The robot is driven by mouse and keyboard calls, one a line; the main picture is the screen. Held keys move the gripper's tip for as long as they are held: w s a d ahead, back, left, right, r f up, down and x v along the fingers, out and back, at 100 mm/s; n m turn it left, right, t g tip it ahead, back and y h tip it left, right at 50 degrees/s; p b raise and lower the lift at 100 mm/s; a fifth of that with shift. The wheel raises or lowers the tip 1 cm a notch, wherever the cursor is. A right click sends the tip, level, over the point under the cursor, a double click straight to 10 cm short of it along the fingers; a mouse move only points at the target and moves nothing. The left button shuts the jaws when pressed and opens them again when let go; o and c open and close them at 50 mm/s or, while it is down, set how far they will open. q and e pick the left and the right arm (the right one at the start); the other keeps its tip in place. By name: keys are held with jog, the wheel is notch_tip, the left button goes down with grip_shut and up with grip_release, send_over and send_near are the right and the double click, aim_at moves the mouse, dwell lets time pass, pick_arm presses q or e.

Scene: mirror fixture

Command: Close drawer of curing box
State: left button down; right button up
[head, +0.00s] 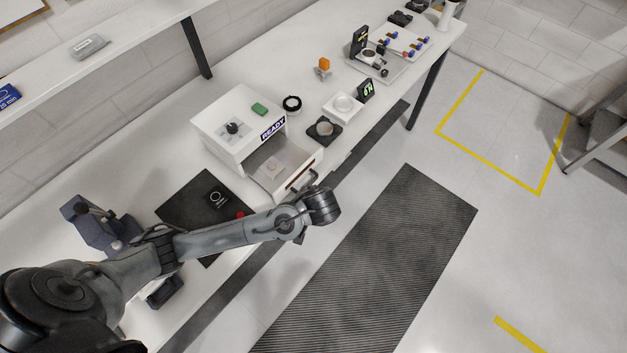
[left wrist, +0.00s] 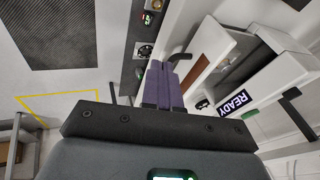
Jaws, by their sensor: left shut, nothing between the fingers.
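The white curing box (head: 215,125) stands on the bench with a "READY" label on its front. Its drawer (head: 303,174) is pulled out, with a small pale piece (head: 273,167) inside. In the left wrist view, the box (left wrist: 279,80) and the drawer with its brown strip (left wrist: 207,46) lie right of my left gripper (left wrist: 165,67). The gripper's purple fingers are shut and empty beside the drawer front; whether they touch it I cannot tell. In the head view my left wrist hides the fingers. My right gripper is not in view.
The floor in front is clear.

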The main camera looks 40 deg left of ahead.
pick_arm(q)
jog(key=t+b, duration=0.2)
send_near(312, 169)
notch_tip(312, 169, up, 2)
jog(key=s+d, duration=0.1)
jog(key=d, duration=0.1)
jog(key=shift+y, duration=0.4)
jog(key=x, duration=0.9)
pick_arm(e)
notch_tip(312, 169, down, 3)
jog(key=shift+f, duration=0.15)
